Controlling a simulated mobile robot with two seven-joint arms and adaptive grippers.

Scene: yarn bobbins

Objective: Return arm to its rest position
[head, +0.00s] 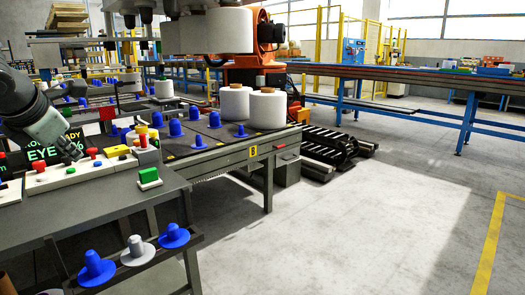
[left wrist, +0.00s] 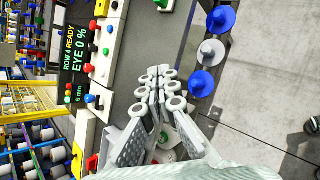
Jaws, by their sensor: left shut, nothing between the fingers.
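My left gripper (head: 68,150) comes in from the left in the head view, over the grey bench with the control panel. In the left wrist view its fingers (left wrist: 160,95) are shut with nothing between them, above the bare grey bench top (left wrist: 138,60). The white control panel (left wrist: 112,45) with its buttons lies beside the fingers, apart from them. The right gripper does not show in either view.
A side rail holds blue and grey cones (head: 138,251) at the bench's front edge. White yarn bobbins (head: 268,108) and blue cones (head: 176,128) stand on the table behind. A green block (head: 149,178) sits at the bench's right corner. Open floor (head: 350,225) lies to the right.

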